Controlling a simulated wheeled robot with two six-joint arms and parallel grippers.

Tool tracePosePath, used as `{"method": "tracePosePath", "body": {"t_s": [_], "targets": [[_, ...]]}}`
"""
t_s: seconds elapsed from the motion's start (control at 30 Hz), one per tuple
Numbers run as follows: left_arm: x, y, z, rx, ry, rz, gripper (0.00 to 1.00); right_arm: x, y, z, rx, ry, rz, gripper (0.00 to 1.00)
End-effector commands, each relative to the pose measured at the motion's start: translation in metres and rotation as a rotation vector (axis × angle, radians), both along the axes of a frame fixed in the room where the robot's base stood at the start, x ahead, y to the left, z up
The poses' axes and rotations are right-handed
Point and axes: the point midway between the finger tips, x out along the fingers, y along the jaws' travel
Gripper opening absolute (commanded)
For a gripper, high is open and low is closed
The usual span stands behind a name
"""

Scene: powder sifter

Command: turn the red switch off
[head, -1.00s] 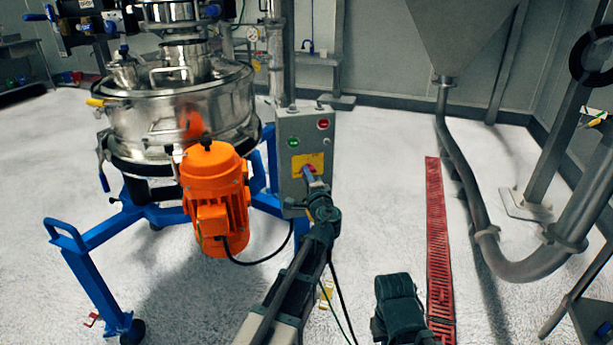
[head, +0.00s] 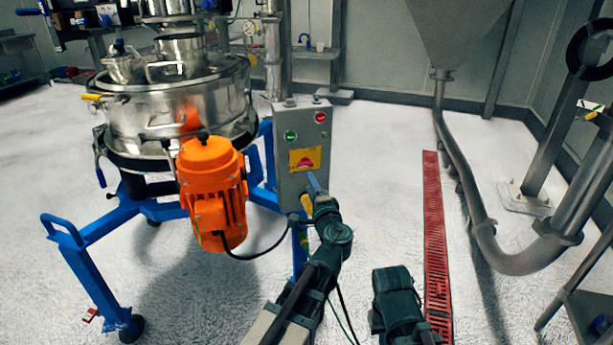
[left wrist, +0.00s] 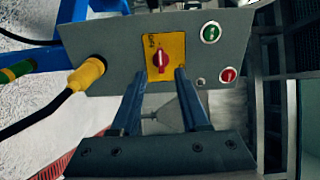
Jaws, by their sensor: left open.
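The red switch (head: 305,163) sits on a yellow plate (head: 312,153) on the front of a grey control box (head: 290,184). In the left wrist view the red switch (left wrist: 161,61) shows clearly; its handle runs up and down that picture, crosswise to the box. My left gripper (head: 314,183) is open just in front of and below the switch in the head view.
A green button (head: 291,136) and a red button (head: 320,117) are on the box. A yellow cable plug (left wrist: 88,72) sticks out of its lower end. An orange motor (head: 209,180) and blue frame (head: 90,245) stand to the left.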

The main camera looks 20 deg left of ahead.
Motion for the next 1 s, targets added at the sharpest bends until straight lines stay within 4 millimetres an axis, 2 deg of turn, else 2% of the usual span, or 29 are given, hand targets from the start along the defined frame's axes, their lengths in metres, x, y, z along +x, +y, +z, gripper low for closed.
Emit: {"method": "tracePosePath", "body": {"t_s": [0.03, 0.1, 0.3, 0.77, 0.87, 0.97, 1.0], "targets": [[-0.012, -0.006, 0.0, 0.0, 0.0, -0.003, 0.45, 0.0, 0.0, 0.0, 0.0, 0.0, 0.0, 0.0], [-0.022, -0.011, 0.0, 0.0, 0.0, -0.002, 0.45, 0.0, 0.0, 0.0, 0.0, 0.0, 0.0, 0.0], [-0.039, -0.022, 0.0, 0.0, 0.0, -0.001, 0.45, 0.0, 0.0, 0.0, 0.0, 0.0, 0.0, 0.0], [-0.044, -0.025, -0.001, -0.004, 0.001, 0.003, 0.45, 0.0, 0.0, 0.0, 0.0, 0.0, 0.0, 0.0], [-0.048, -0.021, -0.009, -0.053, 0.015, 0.028, 0.45, 0.0, 0.0, 0.0, 0.0, 0.0, 0.0, 0.0], [-0.062, -0.013, -0.033, -0.183, 0.062, 0.101, 0.45, 0.0, 0.0, 0.0, 0.0, 0.0, 0.0, 0.0], [-0.071, -0.01, -0.048, -0.255, 0.094, 0.141, 0.45, 0.0, 0.0, 0.0, 0.0, 0.0, 0.0, 0.0]]}}
